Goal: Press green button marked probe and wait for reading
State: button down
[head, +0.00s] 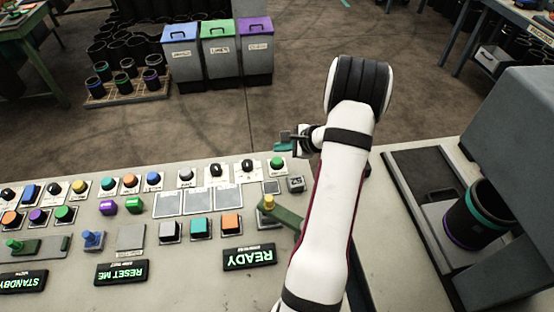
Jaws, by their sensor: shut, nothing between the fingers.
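A round green button (277,163) sits on a light plate at the far right of the panel's back row. Other round green buttons show further left, one in the back row (106,183) and one in the row before it (64,213). The labels on the button plates are too small to read, so I cannot tell which one is marked probe. My gripper (287,141) is shut and empty, at the panel's back edge close to the rightmost green button. I cannot tell its height above the panel. A lit display (249,257) reads "READY".
Several other buttons, switches and blank screens (198,201) cover the panel. At the right, a grey machine (520,130) holds a dark banded sleeve (474,215). Three lidded bins (221,50) stand on the floor behind.

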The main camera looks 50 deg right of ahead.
aim_at(281, 161)
jog(key=shift+f, duration=1.2)
jog(key=shift+f, duration=0.1)
dwell(1.0)
jog(key=shift+f, duration=0.3)
jog(key=shift+f, duration=0.4)
dwell(0.6)
jog(key=shift+r, duration=0.85)
jog(key=shift+r, duration=2.5)
